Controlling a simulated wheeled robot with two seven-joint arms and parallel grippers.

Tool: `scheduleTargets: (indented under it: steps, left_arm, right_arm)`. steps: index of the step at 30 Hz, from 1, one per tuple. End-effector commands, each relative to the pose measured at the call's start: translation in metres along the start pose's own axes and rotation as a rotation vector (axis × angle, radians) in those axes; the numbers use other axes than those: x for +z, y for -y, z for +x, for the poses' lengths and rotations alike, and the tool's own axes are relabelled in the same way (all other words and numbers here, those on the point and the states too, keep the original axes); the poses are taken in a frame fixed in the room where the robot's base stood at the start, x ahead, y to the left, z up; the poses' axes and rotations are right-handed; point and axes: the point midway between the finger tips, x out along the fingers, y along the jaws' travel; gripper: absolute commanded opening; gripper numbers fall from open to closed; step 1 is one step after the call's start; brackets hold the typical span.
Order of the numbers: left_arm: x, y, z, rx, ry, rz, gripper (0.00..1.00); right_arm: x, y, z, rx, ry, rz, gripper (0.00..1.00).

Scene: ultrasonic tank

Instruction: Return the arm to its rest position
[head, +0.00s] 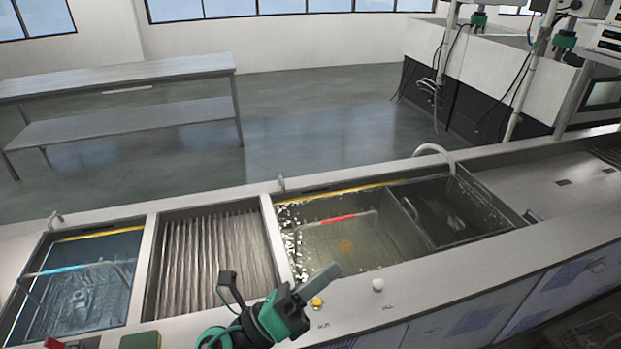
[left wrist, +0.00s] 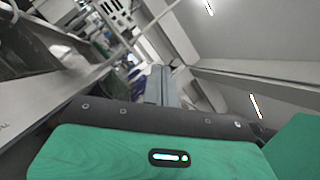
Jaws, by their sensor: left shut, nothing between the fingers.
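My left gripper (head: 325,277) is in the head view at the bottom centre, green and black with grey fingers. Its fingers are shut with nothing between them and point up and to the right, over the front rim of the water-filled tank (head: 388,267). In the left wrist view the gripper's grey fingers (left wrist: 161,85) show together beyond its green and black body. My right gripper is not in view.
A basket with a red-marked handle (head: 338,219) sits in the tank. A ribbed basin (head: 215,250) and a basin with a blue-handled basket (head: 70,270) lie to the left. A yellow button (head: 317,302) and white knob (head: 378,284) are on the front rim. A steel table (head: 120,75) stands behind.

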Motion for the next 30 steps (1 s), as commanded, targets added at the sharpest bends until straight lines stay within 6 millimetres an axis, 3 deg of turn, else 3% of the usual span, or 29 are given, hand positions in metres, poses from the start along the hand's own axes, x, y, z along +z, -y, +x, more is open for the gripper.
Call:
scheduleTargets:
  steps: [3,6,11,14,19,24,30]
  left_arm:
    - [0.044,-0.023,-0.023,0.131,0.27,-0.26,0.0]
    - [0.07,-0.05,-0.054,0.246,0.489,-0.476,0.0]
    - [0.084,-0.097,-0.123,0.442,0.828,-0.814,0.0]
    - [0.074,-0.12,-0.174,0.573,1.036,-1.016,0.0]
    - [0.029,-0.141,-0.259,0.813,1.374,-1.331,0.0]
    - [-0.022,-0.134,-0.32,1.023,1.626,-1.551,0.0]
    - [-0.069,-0.111,-0.364,1.224,1.828,-1.707,0.0]
  right_arm:
    - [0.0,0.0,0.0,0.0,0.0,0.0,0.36]
    - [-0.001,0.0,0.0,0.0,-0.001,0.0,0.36]
    - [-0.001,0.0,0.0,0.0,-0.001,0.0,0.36]
    - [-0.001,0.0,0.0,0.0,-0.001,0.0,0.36]
    - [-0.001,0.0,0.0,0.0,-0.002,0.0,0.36]
    - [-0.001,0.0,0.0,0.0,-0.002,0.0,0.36]
    - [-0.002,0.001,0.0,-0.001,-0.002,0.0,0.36]
